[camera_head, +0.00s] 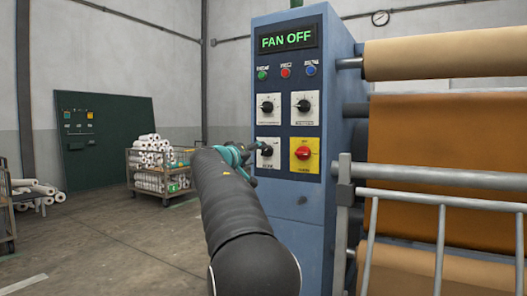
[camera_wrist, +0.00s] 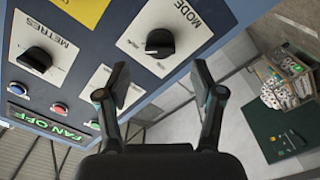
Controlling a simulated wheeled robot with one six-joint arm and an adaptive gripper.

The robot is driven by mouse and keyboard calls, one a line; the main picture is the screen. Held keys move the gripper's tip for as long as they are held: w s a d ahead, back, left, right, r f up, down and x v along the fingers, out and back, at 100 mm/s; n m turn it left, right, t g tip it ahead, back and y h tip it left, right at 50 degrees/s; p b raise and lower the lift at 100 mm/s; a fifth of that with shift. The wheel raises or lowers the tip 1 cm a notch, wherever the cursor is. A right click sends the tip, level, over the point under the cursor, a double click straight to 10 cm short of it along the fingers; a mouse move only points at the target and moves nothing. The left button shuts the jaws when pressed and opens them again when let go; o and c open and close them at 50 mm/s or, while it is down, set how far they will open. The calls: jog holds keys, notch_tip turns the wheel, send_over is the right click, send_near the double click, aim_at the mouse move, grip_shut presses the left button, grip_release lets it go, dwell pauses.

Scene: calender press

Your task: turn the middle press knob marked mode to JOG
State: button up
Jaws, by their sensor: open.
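The mode knob is a round black knob (camera_wrist: 160,43) on a white plate (camera_wrist: 185,20) lettered MODE, seen in the wrist view. In the head view its plate is the lower left one on the blue press cabinet, and the knob (camera_head: 267,150) is partly covered by my gripper (camera_head: 249,153). My gripper (camera_wrist: 161,78) is open and empty. In the wrist view the knob lies beyond the fingertips, roughly in line with the gap between them. I see no clear contact. The small position marks, including JOG, are too small to read.
A red knob (camera_head: 303,153) on a yellow plate is right of the mode plate. Two black knobs (camera_head: 267,106) (camera_head: 304,105), three buttons and a green FAN OFF display (camera_head: 287,39) are above. Rollers (camera_head: 440,58) and rails (camera_head: 440,197) stand right; open floor lies left.

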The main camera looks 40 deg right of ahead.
aim_at(264, 152)
jog(key=p+x, duration=0.1)
jog(key=x, duration=0.4)
jog(key=shift+w+d, duration=0.15)
jog(key=shift+d, duration=0.2)
jog(key=c, duration=1.1)
